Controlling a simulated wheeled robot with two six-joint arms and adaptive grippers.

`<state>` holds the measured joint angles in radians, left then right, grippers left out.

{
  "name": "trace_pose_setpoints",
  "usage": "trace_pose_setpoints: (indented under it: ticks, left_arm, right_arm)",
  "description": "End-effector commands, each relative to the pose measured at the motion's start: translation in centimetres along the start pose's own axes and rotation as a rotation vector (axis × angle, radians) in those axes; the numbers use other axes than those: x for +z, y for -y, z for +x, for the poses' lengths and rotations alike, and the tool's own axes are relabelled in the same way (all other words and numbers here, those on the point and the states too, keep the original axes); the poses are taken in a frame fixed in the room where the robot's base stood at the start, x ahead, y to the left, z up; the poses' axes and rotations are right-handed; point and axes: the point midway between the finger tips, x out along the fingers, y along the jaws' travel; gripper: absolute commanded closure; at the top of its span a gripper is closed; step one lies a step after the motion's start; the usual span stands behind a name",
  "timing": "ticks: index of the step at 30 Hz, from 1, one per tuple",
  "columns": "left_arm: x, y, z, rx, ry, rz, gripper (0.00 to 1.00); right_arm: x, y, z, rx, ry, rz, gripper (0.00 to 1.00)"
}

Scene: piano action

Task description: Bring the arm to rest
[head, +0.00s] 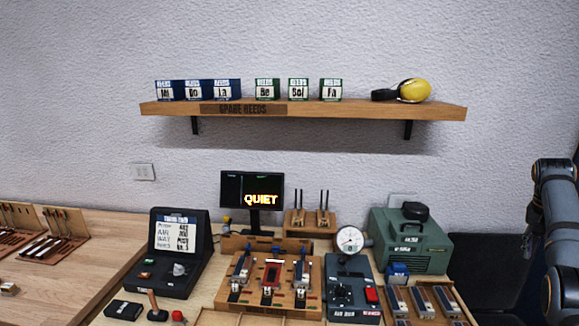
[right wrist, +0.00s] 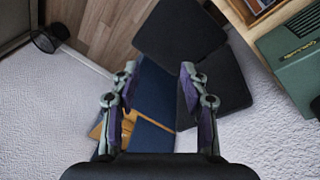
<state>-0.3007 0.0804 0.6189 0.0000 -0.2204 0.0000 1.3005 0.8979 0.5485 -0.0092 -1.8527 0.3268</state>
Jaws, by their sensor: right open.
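My right arm (head: 556,215) stands at the right edge of the head view, beside the bench and clear of everything on it. In the right wrist view my right gripper (right wrist: 157,75) is open, its two fingers wide apart with nothing between them. Beyond the fingers are dark flat panels and the floor, seen at a tilt. My left gripper is in neither view.
The bench holds a green box (head: 408,240), a dial gauge (head: 350,239), a screen reading QUIET (head: 252,190), a wooden fixture (head: 240,262) and a black case (head: 176,285). A wall shelf (head: 350,110) carries small boxes and yellow ear muffs (head: 415,91). A dark chair-like shape (head: 485,265) is right.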

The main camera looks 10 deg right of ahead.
Motion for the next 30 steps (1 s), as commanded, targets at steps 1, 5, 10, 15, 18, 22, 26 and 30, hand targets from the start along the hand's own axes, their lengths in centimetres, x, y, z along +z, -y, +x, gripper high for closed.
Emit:
trace_pose_setpoints:
  ticks: [1,5,10,15,18,22,26,30]
  left_arm:
    - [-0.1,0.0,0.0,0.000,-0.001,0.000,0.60]
    - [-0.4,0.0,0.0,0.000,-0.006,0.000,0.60]
    - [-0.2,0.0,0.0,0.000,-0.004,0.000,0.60]
    - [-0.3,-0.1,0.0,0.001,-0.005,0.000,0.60]
    - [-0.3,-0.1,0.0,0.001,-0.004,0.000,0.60]
    - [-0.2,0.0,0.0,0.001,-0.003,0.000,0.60]
    - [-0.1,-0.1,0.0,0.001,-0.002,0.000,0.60]
    - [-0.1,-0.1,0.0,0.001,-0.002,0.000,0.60]
  right_arm:
    - [-0.7,-2.2,0.0,0.009,-0.003,0.034,0.55]
    - [-1.9,-3.5,3.9,0.085,-0.068,0.001,0.55]
    - [-3.8,-4.5,10.8,0.208,-0.206,-0.128,0.55]
    - [-4.9,-6.7,19.1,0.349,-0.356,-0.344,0.55]
    - [-4.9,-8.9,24.8,0.436,-0.450,-0.539,0.55]
    - [-3.7,-12.1,31.1,0.506,-0.543,-0.810,0.55]
    - [-1.8,-14.9,35.4,0.527,-0.591,-1.031,0.55]
    - [0.8,-17.8,38.9,0.521,-0.615,-1.232,0.55]
